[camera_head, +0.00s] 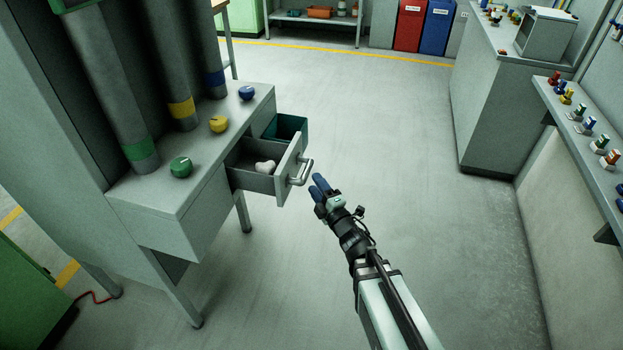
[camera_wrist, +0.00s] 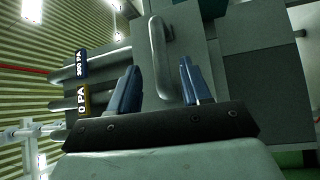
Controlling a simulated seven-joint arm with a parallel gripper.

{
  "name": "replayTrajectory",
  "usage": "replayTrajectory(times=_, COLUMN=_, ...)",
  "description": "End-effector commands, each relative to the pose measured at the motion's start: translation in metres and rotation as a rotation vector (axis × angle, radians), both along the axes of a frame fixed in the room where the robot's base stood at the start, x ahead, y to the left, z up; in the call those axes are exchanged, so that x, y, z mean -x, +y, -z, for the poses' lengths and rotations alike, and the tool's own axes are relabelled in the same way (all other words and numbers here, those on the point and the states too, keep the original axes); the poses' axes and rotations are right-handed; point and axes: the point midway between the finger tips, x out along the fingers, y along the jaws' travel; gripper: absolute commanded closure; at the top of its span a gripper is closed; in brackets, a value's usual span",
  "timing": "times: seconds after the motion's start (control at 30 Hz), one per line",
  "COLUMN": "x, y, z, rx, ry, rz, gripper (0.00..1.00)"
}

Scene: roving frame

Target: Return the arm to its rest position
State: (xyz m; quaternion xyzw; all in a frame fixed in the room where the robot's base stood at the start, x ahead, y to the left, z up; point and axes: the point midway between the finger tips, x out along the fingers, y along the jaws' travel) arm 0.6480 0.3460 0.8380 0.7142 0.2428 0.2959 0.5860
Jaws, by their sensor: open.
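My gripper (camera_head: 320,185) has blue fingertips and is at the end of my arm, just to the right of the open drawer's handle (camera_head: 301,172) in the head view. In the wrist view my gripper (camera_wrist: 160,88) is open, its two blue fingers apart. The silver handle (camera_wrist: 165,60) appears between and beyond them; whether it touches a finger I cannot tell. The drawer (camera_head: 262,182) is pulled out of the grey cabinet and holds a white lumpy object (camera_head: 265,167).
Green (camera_head: 181,167), yellow (camera_head: 219,124) and blue (camera_head: 246,93) knobs sit on the cabinet top. A teal bin (camera_head: 287,127) is behind the drawer. A grey counter (camera_head: 500,100) and a shelf (camera_head: 590,135) with small parts line the right. The floor between is clear.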

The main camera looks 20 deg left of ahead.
Motion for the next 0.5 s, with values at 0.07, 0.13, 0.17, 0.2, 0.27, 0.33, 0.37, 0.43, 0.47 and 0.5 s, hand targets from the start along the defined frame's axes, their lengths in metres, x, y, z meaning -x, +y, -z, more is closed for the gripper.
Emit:
replayTrajectory(times=0.07, x=0.006, y=-0.0052, z=0.0005, rx=0.0, ry=0.0, rz=0.0, gripper=0.52)
replayTrajectory(times=0.13, x=0.0071, y=-0.0066, z=0.001, rx=0.0, ry=0.0, rz=0.0, gripper=0.52)
replayTrajectory(times=0.17, x=0.0071, y=-0.0067, z=0.001, rx=0.0, ry=0.0, rz=0.0, gripper=0.52)
replayTrajectory(times=0.2, x=0.0069, y=-0.0067, z=0.0011, rx=0.0, ry=0.0, rz=0.0, gripper=0.52)
replayTrajectory(times=0.27, x=0.0066, y=-0.0065, z=0.0012, rx=0.0, ry=0.0, rz=0.0, gripper=0.52)
replayTrajectory(times=0.33, x=0.0065, y=-0.0064, z=0.0012, rx=0.0, ry=0.0, rz=0.0, gripper=0.52)
replayTrajectory(times=0.37, x=0.0065, y=-0.0064, z=0.0012, rx=0.0, ry=0.0, rz=0.0, gripper=0.52)
replayTrajectory(times=0.43, x=0.0064, y=-0.0063, z=0.0012, rx=0.0, ry=0.0, rz=0.0, gripper=0.52)
replayTrajectory(times=0.47, x=0.0064, y=-0.0063, z=0.0012, rx=0.0, ry=0.0, rz=0.0, gripper=0.52)
replayTrajectory(times=0.5, x=0.0064, y=-0.0063, z=0.0012, rx=0.0, ry=0.0, rz=0.0, gripper=0.52)
